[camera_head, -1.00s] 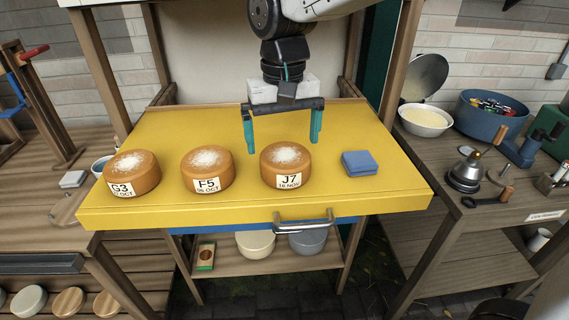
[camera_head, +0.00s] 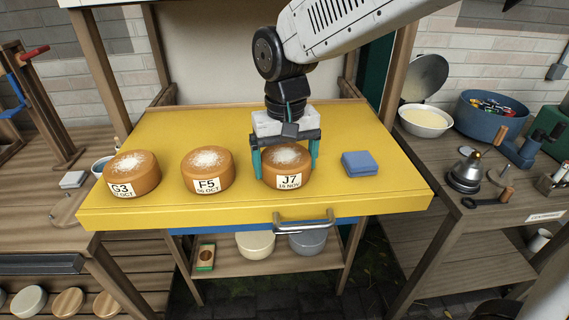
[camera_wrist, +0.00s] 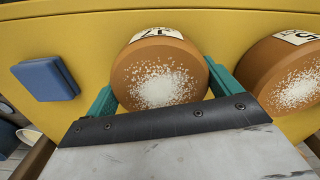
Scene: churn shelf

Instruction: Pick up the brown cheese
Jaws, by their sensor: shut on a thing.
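Three brown cheeses with white-dusted tops stand in a row on the yellow table (camera_head: 340,125). The right one (camera_head: 287,168) has the label J7, the middle one (camera_head: 207,170) F5, and the left one (camera_head: 132,175) G3. My gripper (camera_head: 285,160) is shut on the J7 cheese, with one teal finger on each side. In the wrist view, the J7 cheese (camera_wrist: 159,75) sits between the teal fingers, and the F5 cheese (camera_wrist: 285,75) is beside it at the right. The J7 cheese appears to rest on the table.
A blue block (camera_head: 360,163) lies on the table right of the J7 cheese. A metal handle (camera_head: 303,222) is at the table's front edge. The right bench holds a white bowl (camera_head: 425,122) and a blue tub (camera_head: 492,112). The table behind the cheeses is clear.

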